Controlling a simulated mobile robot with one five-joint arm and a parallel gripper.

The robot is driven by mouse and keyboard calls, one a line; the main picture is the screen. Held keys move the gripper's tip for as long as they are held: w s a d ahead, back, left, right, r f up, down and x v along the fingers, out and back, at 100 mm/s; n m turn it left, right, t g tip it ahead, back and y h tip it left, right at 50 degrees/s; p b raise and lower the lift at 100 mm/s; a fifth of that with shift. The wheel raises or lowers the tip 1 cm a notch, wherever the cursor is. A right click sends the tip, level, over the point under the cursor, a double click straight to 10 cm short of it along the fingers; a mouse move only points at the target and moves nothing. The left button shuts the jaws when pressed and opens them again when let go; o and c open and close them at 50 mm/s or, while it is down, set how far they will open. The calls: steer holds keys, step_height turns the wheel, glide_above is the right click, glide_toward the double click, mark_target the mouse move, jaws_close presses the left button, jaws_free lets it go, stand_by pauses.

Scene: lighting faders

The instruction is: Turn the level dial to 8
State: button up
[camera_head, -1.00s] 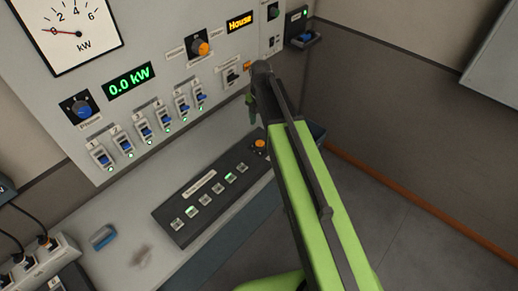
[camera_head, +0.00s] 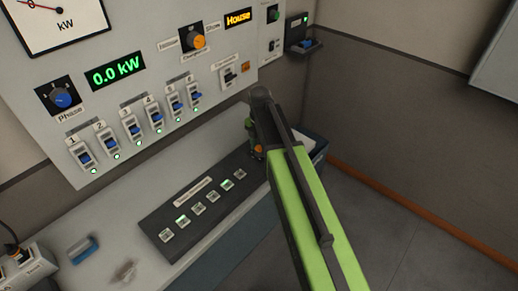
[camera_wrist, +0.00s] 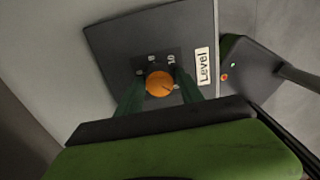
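The level dial (camera_wrist: 159,84) is an orange knob on a dark plate (camera_wrist: 115,35) in the wrist view. A white "Level" label (camera_wrist: 202,66) is beside it. Small white scale numbers ring the knob, and a short dark mark shows on its lower right; I cannot read its setting surely. My gripper (camera_wrist: 160,78) has one dark green finger on each side of the knob, with the fingers apart. I cannot tell whether they touch it. In the head view my gripper (camera_head: 256,142) is over the right end of the desk panel, largely hiding the orange knob there.
The black desk panel (camera_head: 160,212) carries a row of square buttons, some lit green. Above, the wall panel (camera_head: 40,120) holds several blue-handled faders (camera_head: 133,129), a phase dial (camera_head: 62,98), another orange knob (camera_head: 198,41) and a "0.0 kW" display (camera_head: 116,71). The floor at right is clear.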

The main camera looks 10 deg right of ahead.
jaws_close()
